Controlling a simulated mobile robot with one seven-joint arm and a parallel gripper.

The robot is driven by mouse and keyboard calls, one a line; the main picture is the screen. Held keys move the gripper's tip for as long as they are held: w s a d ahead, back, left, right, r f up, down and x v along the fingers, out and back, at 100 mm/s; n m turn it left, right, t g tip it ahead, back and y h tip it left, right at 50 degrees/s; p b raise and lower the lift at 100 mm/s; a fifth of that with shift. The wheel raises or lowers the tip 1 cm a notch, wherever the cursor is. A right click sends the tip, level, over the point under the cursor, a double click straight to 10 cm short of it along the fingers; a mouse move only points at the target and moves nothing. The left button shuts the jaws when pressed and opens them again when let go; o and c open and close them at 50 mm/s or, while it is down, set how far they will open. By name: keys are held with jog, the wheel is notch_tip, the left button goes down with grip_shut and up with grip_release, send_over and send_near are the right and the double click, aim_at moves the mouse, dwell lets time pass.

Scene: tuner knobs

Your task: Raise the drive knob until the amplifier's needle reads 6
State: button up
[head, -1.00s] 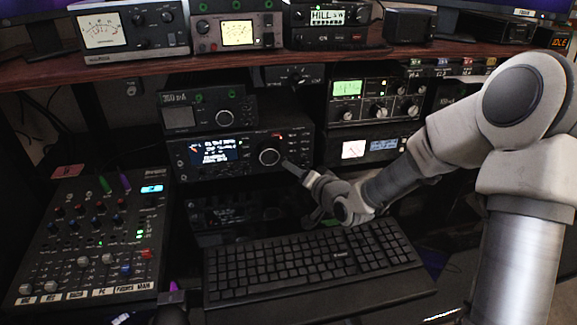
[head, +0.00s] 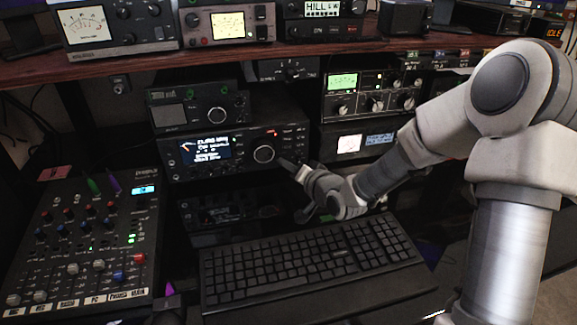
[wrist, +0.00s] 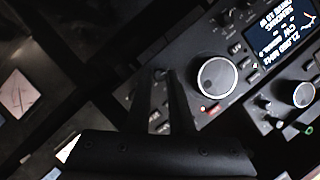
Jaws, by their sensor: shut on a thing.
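My gripper (head: 284,162) is at the right end of the black transceiver (head: 230,148), right of its large round tuning knob (head: 264,154). In the wrist view my gripper (wrist: 161,75) has its two dark fingers close together over the transceiver's face, shut on a small knob that the fingertips mostly hide. The large knob (wrist: 217,78) is beside the fingers, apart from them. A box with a pale needle meter (head: 349,144), which looks like the amplifier, stands right of the transceiver. Its meter (wrist: 17,93) also shows at the wrist view's left edge; the reading is too small to tell.
A keyboard (head: 310,262) lies below my gripper, and a mixer (head: 88,240) stands at the left. A smaller radio (head: 200,108) sits on the transceiver. Several meters and radios stand on the wooden shelf (head: 120,68) above. A unit with a green display (head: 342,82) is above the meter box.

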grip_shut()
jog(key=shift+d+m+y+p, duration=0.15)
jog(key=shift+m+y+p, duration=0.35)
jog(key=shift+m+p, duration=0.3)
jog(key=shift+f+m+y+p, duration=0.2)
jog(key=shift+m+y+p, duration=0.25)
jog(key=shift+m, duration=0.55)
jog(key=o, duration=0.7)
grip_release()
